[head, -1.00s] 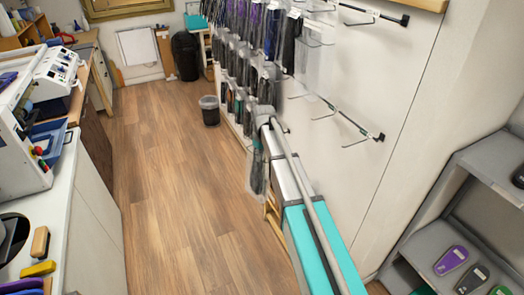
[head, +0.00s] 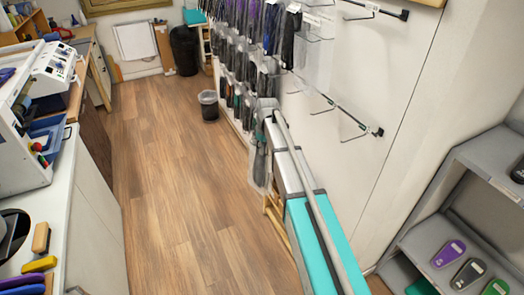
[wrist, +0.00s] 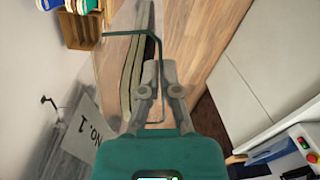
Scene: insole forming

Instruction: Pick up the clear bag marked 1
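A clear bag (head: 260,163) with dark, flat insoles inside hangs at the far end of my arm in the head view. In the wrist view the bag's grey-green contents (wrist: 137,62) stand on edge beside my fingers. My gripper (wrist: 156,68) has its two fingertips close together at the bag's edge and appears shut on it. A thin dark green bar (wrist: 130,35) bends around the bag's contents.
Several hanging packs (head: 238,40) and bare wall hooks (head: 352,128) line the wall close by. A bin (head: 208,106) stands beyond the bag. A grey shelf (head: 400,245) is at right and a white counter (head: 45,235) at left. The wooden floor (head: 175,190) between is clear.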

